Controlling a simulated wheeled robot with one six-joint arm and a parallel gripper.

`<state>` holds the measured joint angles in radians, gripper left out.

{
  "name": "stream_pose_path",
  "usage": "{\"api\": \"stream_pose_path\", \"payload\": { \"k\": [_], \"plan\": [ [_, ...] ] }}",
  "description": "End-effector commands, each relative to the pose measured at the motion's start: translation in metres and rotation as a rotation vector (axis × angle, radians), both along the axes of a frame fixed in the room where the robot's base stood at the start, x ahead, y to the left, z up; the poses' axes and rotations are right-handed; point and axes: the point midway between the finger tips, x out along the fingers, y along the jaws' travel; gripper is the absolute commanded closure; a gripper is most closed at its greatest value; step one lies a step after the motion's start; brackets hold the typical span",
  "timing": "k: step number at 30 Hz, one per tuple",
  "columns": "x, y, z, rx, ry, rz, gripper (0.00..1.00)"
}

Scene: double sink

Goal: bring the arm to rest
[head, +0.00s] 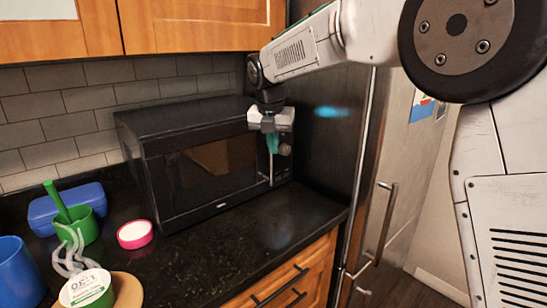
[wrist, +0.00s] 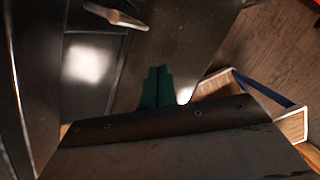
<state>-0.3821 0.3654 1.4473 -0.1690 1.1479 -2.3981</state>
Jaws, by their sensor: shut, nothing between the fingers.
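My gripper (head: 272,146) has teal fingers that point down in front of the right end of the black microwave (head: 210,165), near its upright handle (head: 271,168). I cannot tell whether the fingers touch the handle. In the wrist view the two teal fingers (wrist: 157,88) lie side by side, shut, with nothing between them. My arm reaches in from the upper right of the head view, in front of the steel fridge.
The fridge (head: 340,145) with its handle (head: 386,215) stands right of the microwave. A pink-rimmed tub (head: 135,235), green cup (head: 78,228), blue box (head: 50,209) and blue cup (head: 15,270) are on the dark counter. The counter before the microwave (head: 230,245) is clear.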

Motion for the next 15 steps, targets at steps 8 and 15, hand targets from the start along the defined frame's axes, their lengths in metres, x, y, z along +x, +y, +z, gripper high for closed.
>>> {"api": "stream_pose_path", "payload": {
  "k": [8, 15],
  "plan": [
    [-0.01, 0.001, 0.036, 0.0, 0.0, 0.001, 1.0],
    [-0.013, 0.0, 0.034, 0.056, -0.006, -0.251, 1.0]
  ]
}}
